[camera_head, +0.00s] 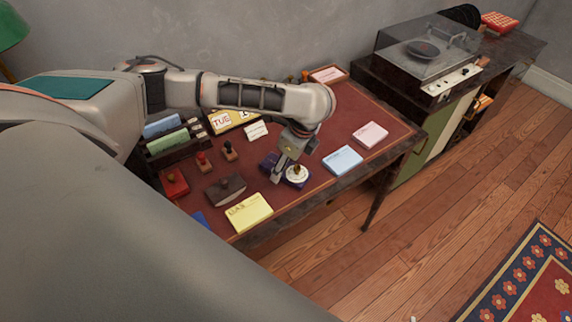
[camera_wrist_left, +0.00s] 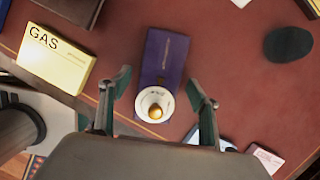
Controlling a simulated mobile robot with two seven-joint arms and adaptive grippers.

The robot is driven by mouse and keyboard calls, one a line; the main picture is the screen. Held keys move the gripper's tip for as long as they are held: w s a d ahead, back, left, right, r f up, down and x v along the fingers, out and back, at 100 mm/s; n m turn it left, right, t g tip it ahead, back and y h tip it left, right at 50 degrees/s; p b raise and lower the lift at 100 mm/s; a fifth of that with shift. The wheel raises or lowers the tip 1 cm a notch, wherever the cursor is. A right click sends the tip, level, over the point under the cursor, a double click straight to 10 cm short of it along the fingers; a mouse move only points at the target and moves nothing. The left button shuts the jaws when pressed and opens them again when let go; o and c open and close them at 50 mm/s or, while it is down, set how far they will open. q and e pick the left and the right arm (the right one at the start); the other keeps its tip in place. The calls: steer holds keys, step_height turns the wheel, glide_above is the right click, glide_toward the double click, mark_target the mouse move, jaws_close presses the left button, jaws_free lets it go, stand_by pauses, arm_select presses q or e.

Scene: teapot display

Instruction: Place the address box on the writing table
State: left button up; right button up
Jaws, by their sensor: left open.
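A flat purple box (camera_head: 268,160) with small gold lettering lies on the red-topped writing table (camera_head: 385,108). It also shows in the left wrist view (camera_wrist_left: 165,60). I cannot read its lettering, so I cannot tell if it is the address box. A white round piece with a gold knob (camera_wrist_left: 154,104) sits at its near end; it also shows in the head view (camera_head: 297,175). My left gripper (camera_head: 286,168) is over the purple box, partly hiding it. In the wrist view its open fingers (camera_wrist_left: 162,84) stand on both sides of the box, with nothing held. My right gripper is out of view.
A yellow GAS card pile (camera_head: 249,212), a dark rocker blotter (camera_head: 226,188) and a blue card pile (camera_head: 343,160) lie near the gripper. Stamps (camera_head: 203,163) and a letter rack (camera_head: 170,143) stand left. A record player (camera_head: 428,55) stands right.

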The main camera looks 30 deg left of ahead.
arm_select(q)
steer(key=p+v, duration=0.3)
steer(key=v, duration=0.8)
steer(key=shift+d+r, duration=0.2)
steer(key=shift+r, duration=0.2)
